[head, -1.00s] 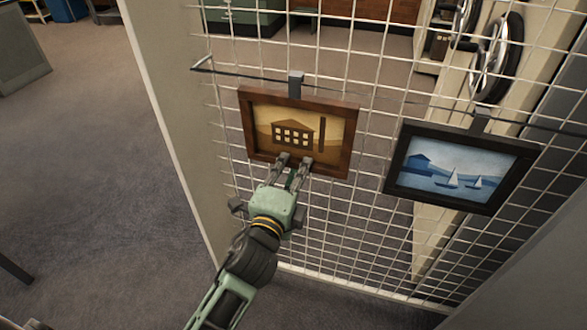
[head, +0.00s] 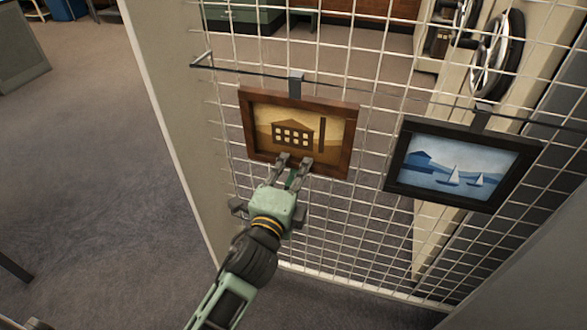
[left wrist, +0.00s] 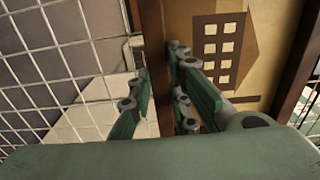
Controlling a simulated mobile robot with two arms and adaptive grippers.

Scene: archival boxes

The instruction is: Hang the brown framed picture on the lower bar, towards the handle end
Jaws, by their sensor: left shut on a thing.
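The brown framed picture (head: 298,134), with a tan building image, is in front of the wire mesh at the bar's left part. My left gripper (head: 295,161) is shut on its bottom frame rail; the left wrist view shows the fingers (left wrist: 160,78) on both sides of the wood (left wrist: 152,40). The picture's grey hook (head: 295,86) overlaps the dark bar (head: 240,74); I cannot tell whether it rests on it. My right gripper is not in view.
A black-framed sailboat picture (head: 460,164) hangs farther right on the same bar, with a gap between the two pictures. The wire mesh (head: 330,225) stands behind. A handwheel (head: 497,52) is at the upper right. The left floor (head: 100,190) is clear.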

